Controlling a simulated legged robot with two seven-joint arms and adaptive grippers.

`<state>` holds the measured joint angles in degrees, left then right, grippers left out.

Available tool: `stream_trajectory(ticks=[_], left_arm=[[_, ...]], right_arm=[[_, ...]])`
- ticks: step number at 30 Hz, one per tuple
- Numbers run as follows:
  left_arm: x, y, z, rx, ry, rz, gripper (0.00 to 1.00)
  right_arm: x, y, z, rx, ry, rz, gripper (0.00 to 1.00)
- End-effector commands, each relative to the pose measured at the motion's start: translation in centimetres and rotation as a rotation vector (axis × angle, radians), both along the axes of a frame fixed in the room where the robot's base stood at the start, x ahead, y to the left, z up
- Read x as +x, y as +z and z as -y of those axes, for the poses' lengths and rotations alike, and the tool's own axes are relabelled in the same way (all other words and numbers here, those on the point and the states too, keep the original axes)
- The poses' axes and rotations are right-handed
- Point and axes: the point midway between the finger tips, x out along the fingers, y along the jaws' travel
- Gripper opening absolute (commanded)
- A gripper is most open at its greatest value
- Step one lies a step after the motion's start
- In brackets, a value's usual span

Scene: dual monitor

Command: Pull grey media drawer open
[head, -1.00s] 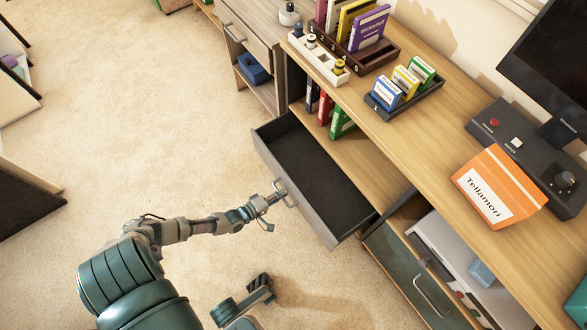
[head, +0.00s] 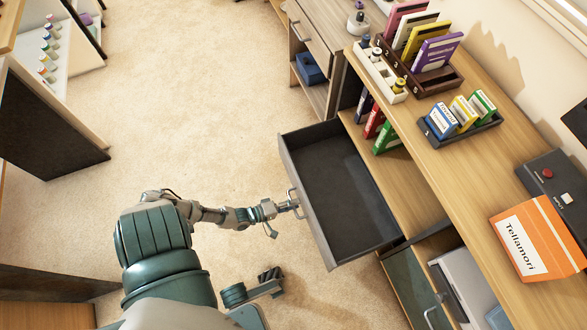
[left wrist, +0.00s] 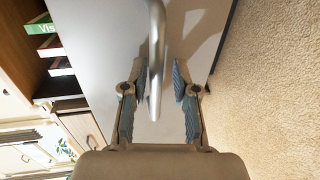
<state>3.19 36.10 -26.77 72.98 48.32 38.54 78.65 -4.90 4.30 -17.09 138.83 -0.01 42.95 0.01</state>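The grey drawer (head: 345,190) stands pulled out from under the wooden desk, and its dark inside shows empty. Its metal handle (head: 292,203) is on the front face, toward my left arm. My left gripper (head: 290,206) is at this handle. In the left wrist view, the handle bar (left wrist: 156,60) passes between the two blue-padded fingers (left wrist: 160,85), whose tips lean inward around it. The bar lies close to the left finger, with a small gap on the right. The grey drawer front (left wrist: 100,25) is behind it.
The desk top (head: 440,175) holds book racks, a small box tray (head: 462,130) and an orange Tellamori box (head: 535,240). A green-grey drawer front (head: 410,285) is below, near the open drawer. Carpet (head: 190,90) left of the drawer is clear. A dark-sided shelf (head: 45,130) stands at left.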

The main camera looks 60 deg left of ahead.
Motion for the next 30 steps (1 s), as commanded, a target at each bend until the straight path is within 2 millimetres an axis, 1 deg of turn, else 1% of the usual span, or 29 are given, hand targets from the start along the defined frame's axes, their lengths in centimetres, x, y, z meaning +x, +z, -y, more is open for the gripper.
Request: stream_trajectory(ticks=[8, 11, 14, 21, 24, 27, 30], left_arm=[[0.1, 0.2, 0.0, 0.003, 0.001, 0.002, 0.37], [-0.4, 0.3, 0.0, 0.003, 0.001, 0.002, 0.37], [-1.8, 0.4, -0.2, 0.0, 0.001, 0.0, 0.37], [-7.0, 1.3, -0.8, -0.003, 0.002, -0.002, 0.37], [-8.9, 1.7, -1.0, -0.004, 0.001, -0.002, 0.37], [-10.4, 2.0, -1.1, -0.003, 0.001, -0.001, 0.37], [-11.2, 2.3, -1.2, -0.001, 0.0, 0.0, 0.37]], right_arm=[[-0.2, 0.1, 0.0, 0.002, 0.001, 0.001, 0.4], [-0.4, 0.2, 0.3, 0.005, 0.001, 0.004, 0.4], [-0.3, 0.2, 0.1, 0.003, 0.001, 0.003, 0.4], [-0.3, 0.2, 0.0, 0.002, 0.002, 0.003, 0.4], [-0.3, 0.2, 0.0, 0.002, 0.002, 0.003, 0.4], [-0.2, 0.1, 0.0, 0.003, 0.001, 0.002, 0.4], [-0.2, 0.1, 0.1, 0.003, 0.001, 0.002, 0.4]])
